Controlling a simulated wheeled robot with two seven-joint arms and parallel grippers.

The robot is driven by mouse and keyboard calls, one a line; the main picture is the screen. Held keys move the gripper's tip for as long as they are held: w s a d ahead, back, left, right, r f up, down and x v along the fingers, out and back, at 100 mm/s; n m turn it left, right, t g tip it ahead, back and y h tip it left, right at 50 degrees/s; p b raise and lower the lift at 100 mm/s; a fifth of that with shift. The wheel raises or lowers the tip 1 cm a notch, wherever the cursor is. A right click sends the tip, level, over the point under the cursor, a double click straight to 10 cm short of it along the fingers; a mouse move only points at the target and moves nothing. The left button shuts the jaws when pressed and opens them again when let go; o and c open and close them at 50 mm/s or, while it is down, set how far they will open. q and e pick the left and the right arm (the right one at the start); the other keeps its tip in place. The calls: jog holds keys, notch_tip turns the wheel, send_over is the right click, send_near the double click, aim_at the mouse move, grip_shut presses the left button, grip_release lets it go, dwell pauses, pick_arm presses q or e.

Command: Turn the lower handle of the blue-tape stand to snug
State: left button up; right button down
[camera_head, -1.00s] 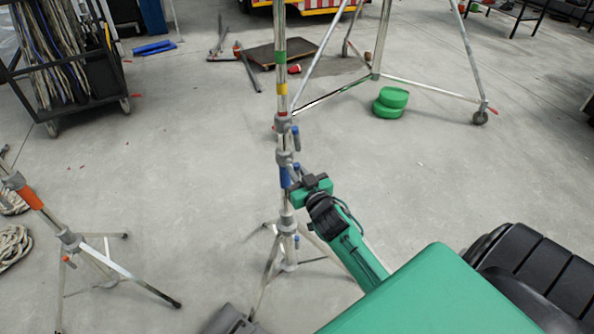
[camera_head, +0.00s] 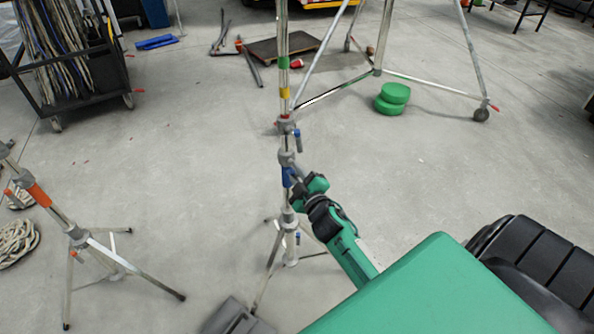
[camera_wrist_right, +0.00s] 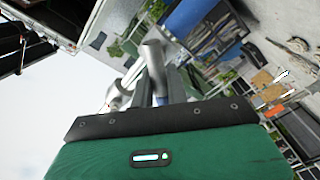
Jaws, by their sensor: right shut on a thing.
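The blue-tape stand (camera_head: 286,158) stands upright in the middle of the head view, a silver pole with grey collars and a band of blue tape (camera_head: 288,177). In the right wrist view, grey metal stand parts (camera_wrist_right: 153,60) rise close in front of the gripper; the grip itself is hard to make out. My left gripper is not in view.
An orange-tape stand (camera_head: 38,194) with spread legs stands at the lower left, near coiled rope (camera_head: 17,240). A cable cart (camera_head: 119,60) is at the upper left. Green round pads (camera_head: 391,98) lie behind to the right. Open floor lies right of the stand.

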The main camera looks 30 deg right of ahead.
jog(key=n, duration=0.3)
jog(key=shift+a+f, duration=0.1)
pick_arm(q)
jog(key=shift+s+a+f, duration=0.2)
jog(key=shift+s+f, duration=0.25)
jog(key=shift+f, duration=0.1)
pick_arm(e)
jog(key=n, duration=0.4)
jog(key=shift+f+n, duration=0.25)
jog(key=shift+n, duration=0.05)
jog(key=c, duration=1.4)
grip_release()
